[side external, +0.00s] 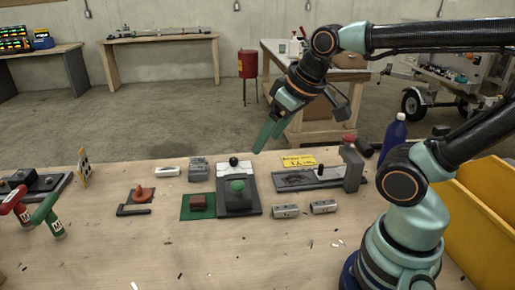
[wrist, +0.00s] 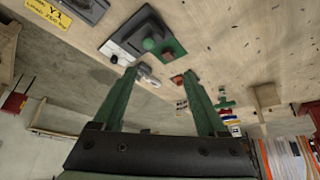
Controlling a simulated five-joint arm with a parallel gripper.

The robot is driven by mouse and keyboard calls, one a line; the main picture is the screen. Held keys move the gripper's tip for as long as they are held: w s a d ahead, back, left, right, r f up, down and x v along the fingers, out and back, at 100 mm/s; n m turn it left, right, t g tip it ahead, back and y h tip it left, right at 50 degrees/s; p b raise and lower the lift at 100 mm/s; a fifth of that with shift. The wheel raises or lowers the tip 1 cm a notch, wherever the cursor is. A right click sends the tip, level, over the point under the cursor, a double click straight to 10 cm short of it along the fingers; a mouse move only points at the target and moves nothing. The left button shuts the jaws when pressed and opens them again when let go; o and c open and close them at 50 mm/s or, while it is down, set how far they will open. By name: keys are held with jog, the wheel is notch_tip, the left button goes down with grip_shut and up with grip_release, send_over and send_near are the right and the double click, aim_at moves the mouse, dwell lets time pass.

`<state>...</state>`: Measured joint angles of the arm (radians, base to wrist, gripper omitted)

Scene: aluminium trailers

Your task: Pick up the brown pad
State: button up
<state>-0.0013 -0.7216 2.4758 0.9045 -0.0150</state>
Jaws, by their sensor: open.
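A small reddish-brown block (side external: 198,202), the only thing that looks like the brown pad, lies on a flat green square (side external: 185,213) left of the table's middle. In the wrist view the block (wrist: 168,52) shows small on the green square (wrist: 178,46), beyond the fingertips. My gripper (side external: 262,143) has long green fingers and hangs well above the table, behind and to the right of the block. In the wrist view my gripper (wrist: 160,72) is open, with its two fingers apart and nothing held between them.
A dark plate with a green knob (side external: 237,187) stands right beside the green square. An orange piece (side external: 141,194) lies to the left, and two metal blocks (side external: 286,211) lie to the right. A grey fixture (side external: 352,170) and blue bottle (side external: 394,133) stand farther right. The front table is mostly clear.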

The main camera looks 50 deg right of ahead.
jog(key=w+n+g, duration=0.2)
jog(key=w, duration=0.4)
jog(key=n+g, duration=0.4)
jog(key=n, duration=0.3)
send_over(197, 198)
notch_tip(197, 198, down, 13)
notch_tip(197, 198, down, 12)
jog(key=shift+s+r, duration=0.1)
jog(key=shift+r, duration=0.1)
grip_shut()
